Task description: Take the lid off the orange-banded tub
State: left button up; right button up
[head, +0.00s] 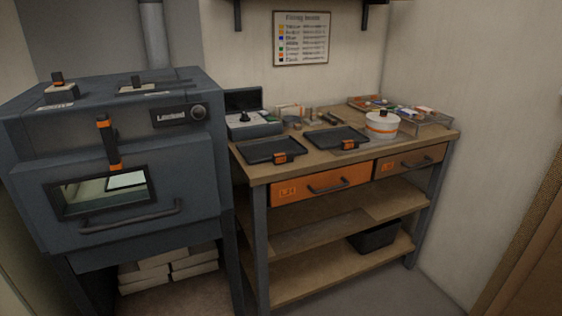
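A white round tub (382,127) with an orange band stands upright near the right end of the wooden workbench. Its lid (383,115) is on and has a dark knob on top. Neither of my grippers shows in the head view. The tub's side is unobstructed from here.
Two black trays with orange clips, a left tray (270,151) and a right tray (337,139), lie left of the tub. A dark kiln (115,170) stands left of the bench. Open floor lies in front.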

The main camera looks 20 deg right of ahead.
aim_at(384, 117)
jog(key=z, duration=1.4)
jog(key=i+l+z, duration=0.2)
jog(key=i+l, duration=0.15)
jog(key=i, duration=0.25)
